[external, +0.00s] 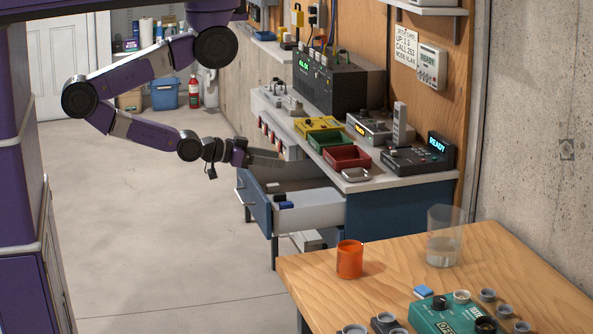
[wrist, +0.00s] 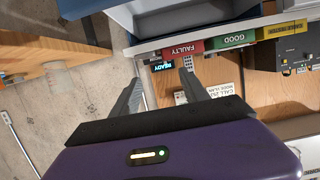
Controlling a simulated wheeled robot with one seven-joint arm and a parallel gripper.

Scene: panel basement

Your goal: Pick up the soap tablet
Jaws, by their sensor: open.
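I cannot single out the soap tablet with certainty. A small blue-and-white block (external: 423,292) lies on the wooden table in the external view, and small dark blue items (external: 284,204) lie in the open drawer (external: 312,222). My gripper (external: 281,157) is over the open drawer, beside the bench edge, well away from the wooden table. In the wrist view my gripper (wrist: 160,78) has its two fingers spread with nothing between them. The drawer's pale inside shows at the top of the wrist view (wrist: 165,12); no tablet is clear there.
Red (external: 347,157), green (external: 330,140) and yellow (external: 319,126) bins stand on the bench by a small metal dish (external: 356,174). An orange cup (external: 350,260), a clear beaker (external: 444,240) and a teal device (external: 450,316) stand on the wooden table (external: 320,290). The floor at left is clear.

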